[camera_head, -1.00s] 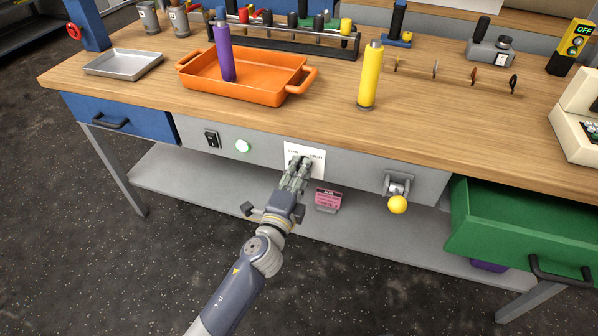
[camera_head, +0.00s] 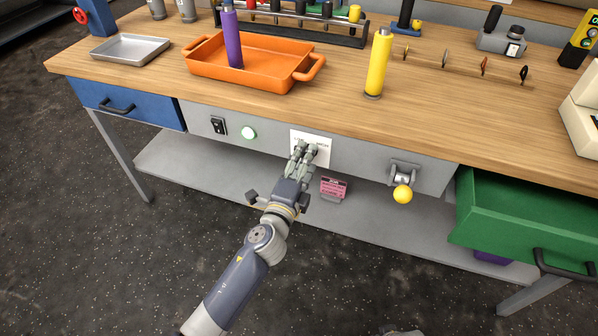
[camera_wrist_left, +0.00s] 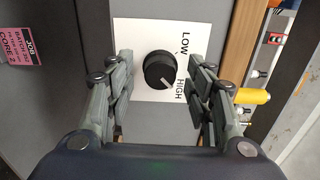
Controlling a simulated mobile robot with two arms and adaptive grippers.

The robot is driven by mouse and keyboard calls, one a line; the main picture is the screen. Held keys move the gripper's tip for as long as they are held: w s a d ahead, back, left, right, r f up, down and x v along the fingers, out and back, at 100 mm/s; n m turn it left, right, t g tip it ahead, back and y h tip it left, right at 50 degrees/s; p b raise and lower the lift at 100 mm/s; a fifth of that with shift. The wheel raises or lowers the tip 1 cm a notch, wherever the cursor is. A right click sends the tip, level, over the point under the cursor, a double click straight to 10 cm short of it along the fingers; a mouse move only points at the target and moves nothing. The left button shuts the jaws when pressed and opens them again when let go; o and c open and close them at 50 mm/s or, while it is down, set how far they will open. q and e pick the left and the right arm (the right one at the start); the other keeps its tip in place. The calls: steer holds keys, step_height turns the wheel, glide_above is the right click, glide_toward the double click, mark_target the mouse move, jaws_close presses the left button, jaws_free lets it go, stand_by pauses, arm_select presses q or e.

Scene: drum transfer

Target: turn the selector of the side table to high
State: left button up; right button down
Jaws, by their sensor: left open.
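The side table's selector is a round black knob (camera_wrist_left: 159,70) on a white label plate (camera_wrist_left: 140,35) marked LOW and HIGH, in the left wrist view. The knob's pale mark points to the lower right, toward the word HIGH. My left gripper (camera_wrist_left: 161,68) is open, one finger on each side of the knob, with visible gaps to it.
A yellow-knobbed lever (camera_head: 402,194) and the open green drawer (camera_head: 520,222) are right. A pink card (camera_head: 333,188) stands on the lower shelf (camera_head: 190,175).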

arm_select(q)
steer(key=v, duration=1.1)
steer(key=shift+s, duration=0.35)
arm_select(e)
steer(key=shift+w, duration=0.1)
arm_select(q)
steer(key=shift+a, duration=0.1)
